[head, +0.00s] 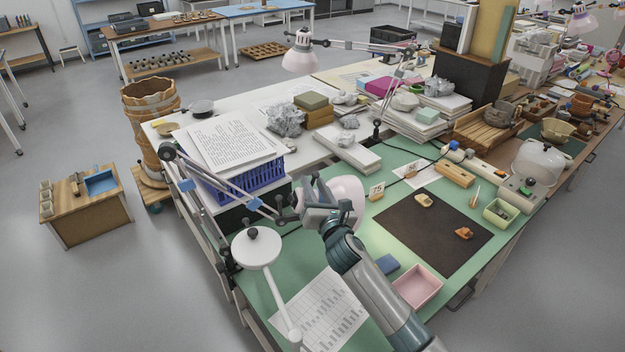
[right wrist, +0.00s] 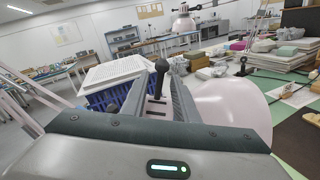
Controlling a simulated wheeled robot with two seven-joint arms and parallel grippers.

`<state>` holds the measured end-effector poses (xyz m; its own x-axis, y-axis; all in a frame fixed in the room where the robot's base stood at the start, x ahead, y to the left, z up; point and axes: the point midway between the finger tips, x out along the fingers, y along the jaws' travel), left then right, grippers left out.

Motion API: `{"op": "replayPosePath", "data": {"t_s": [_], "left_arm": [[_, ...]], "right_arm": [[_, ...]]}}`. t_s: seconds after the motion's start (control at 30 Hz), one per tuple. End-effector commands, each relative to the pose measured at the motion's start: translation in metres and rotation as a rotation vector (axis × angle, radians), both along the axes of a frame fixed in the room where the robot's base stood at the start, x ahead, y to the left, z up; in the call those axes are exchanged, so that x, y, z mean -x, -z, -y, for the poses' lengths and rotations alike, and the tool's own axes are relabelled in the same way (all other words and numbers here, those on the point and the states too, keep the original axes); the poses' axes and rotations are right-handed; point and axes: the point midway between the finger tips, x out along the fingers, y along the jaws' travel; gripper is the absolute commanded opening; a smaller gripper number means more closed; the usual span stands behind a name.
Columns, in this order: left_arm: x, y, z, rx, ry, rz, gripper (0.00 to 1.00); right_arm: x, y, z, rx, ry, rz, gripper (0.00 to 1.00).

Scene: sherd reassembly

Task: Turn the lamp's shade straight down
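The lamp's pinkish-white shade (head: 346,193) is at the middle of the head view, partly hidden behind my right gripper (head: 308,198). Its jointed arm (head: 225,190) comes in from the left. In the right wrist view the shade (right wrist: 238,105) is large, just right of the fingers, and looks tilted; its opening is hidden. My right gripper's fingers (right wrist: 160,90) stand apart there, with a black ball knob on a stem (right wrist: 162,66) showing in the gap. I cannot tell whether they touch it. My left gripper is not in view.
A white disc with a black knob (head: 257,252) stands close at the lower left. A blue basket (head: 250,180) holding papers is behind my gripper. A dark mat (head: 425,235) with sherds and a pink tray (head: 418,287) lie to the right. Another lamp (head: 300,55) is further back.

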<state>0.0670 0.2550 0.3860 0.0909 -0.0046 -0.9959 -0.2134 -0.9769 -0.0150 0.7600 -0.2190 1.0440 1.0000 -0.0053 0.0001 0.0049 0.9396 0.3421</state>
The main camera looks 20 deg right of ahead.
Motion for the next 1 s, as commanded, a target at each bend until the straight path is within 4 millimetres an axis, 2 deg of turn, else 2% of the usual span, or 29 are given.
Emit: {"op": "replayPosePath", "data": {"t_s": [0.2, 0.57, 0.67, 0.7, 1.0], "left_arm": [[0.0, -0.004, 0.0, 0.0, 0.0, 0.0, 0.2], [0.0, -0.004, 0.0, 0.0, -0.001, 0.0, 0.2], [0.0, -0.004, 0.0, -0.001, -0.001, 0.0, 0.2], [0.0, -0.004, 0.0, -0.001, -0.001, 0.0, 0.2], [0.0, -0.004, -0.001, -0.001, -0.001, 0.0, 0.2]], "right_arm": [[-0.016, 0.0, 0.0, 0.0, 0.0, 0.0, 0.27], [-0.018, 0.0, 0.0, 0.001, 0.0, 0.0, 0.27], [-0.018, 0.0, 0.0, 0.0, 0.0, -0.001, 0.03], [-0.018, 0.0, 0.0, 0.0, 0.0, -0.001, 0.0], [-0.018, 0.0, 0.0, 0.0, 0.0, -0.001, 0.0]]}}
